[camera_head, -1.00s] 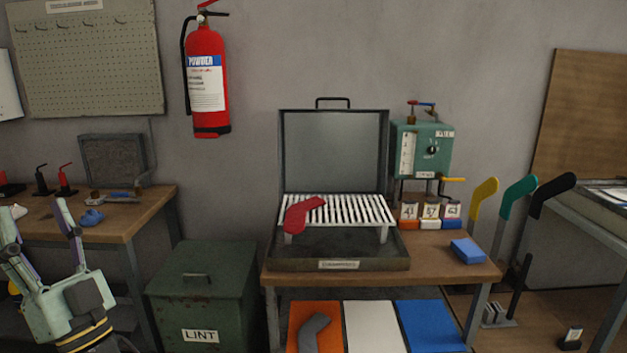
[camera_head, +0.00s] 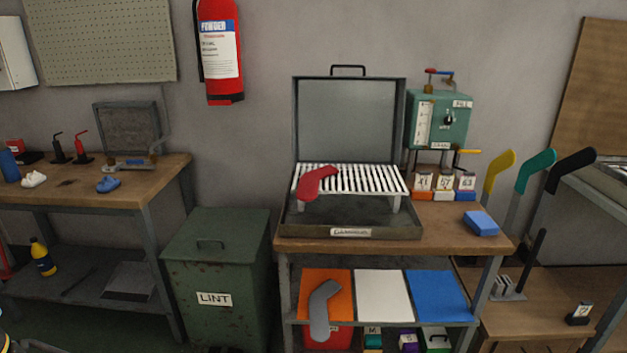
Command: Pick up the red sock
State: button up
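The red sock (camera_head: 316,181) lies flat on the left end of the white slatted rack (camera_head: 375,181). The rack stands inside an open dark metal case (camera_head: 350,233) with its lid raised, on a wooden table. The sock's toe end hangs toward the rack's front left edge. My gripper is out of view; only a sliver of what may be my arm shows at the bottom left corner.
A green lint bin (camera_head: 215,275) stands left of the table. A blue block (camera_head: 481,223) lies at the table's right. A grey sock-shaped piece (camera_head: 322,310) is on the orange panel (camera_head: 322,283) below.

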aim_at(307, 190)
jog(key=i+l+z, duration=0.25)
jog(key=i+l, duration=0.15)
jog(key=i+l+z, duration=0.2)
jog(key=i+l, duration=0.15)
jog(key=i, duration=0.15)
